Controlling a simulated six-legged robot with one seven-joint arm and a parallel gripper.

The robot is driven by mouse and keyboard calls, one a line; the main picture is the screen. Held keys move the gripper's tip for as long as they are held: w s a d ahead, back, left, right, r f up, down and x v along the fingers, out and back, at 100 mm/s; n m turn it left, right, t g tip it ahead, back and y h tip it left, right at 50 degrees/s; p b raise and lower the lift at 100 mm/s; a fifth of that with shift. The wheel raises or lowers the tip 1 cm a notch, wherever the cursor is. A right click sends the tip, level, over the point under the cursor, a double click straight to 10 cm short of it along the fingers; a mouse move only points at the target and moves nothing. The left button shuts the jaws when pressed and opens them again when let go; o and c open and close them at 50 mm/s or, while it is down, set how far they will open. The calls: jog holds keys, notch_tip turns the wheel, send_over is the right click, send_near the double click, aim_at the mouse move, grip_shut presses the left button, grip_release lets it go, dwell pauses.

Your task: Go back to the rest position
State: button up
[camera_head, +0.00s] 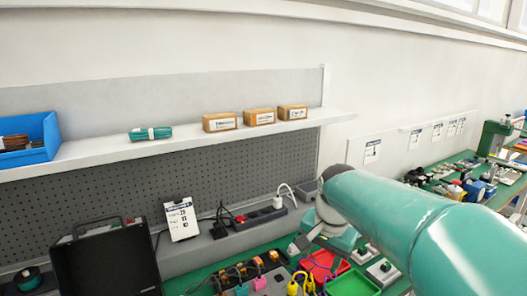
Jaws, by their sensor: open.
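My teal arm (425,225) reaches in from the lower right, with its dark and grey joint near the middle right. My gripper (308,241) shows small and grey below that joint, above the back of the green workbench. It is open, and I see nothing held in it. Part of it is hidden by my own arm links, and its fingertips are hard to make out.
A white shelf (90,155) holds a blue bin (40,128), a teal bundle (150,133) and three cardboard boxes (260,117). Below are an open black case (105,262), a power strip (258,215), a red tray (322,263) and a green tray (352,284). The bench is crowded.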

jog(key=s+d+n+t, duration=0.1)
jog(key=s+n, duration=0.2)
jog(key=s, duration=0.6)
jog(key=s+d+f+n+t, duration=0.1)
jog(key=s+n, duration=0.3)
jog(key=s, duration=0.6)
jog(key=shift+d+f+t, duration=0.15)
jog(key=shift+d+t, duration=0.2)
jog(key=shift+t, duration=0.25)
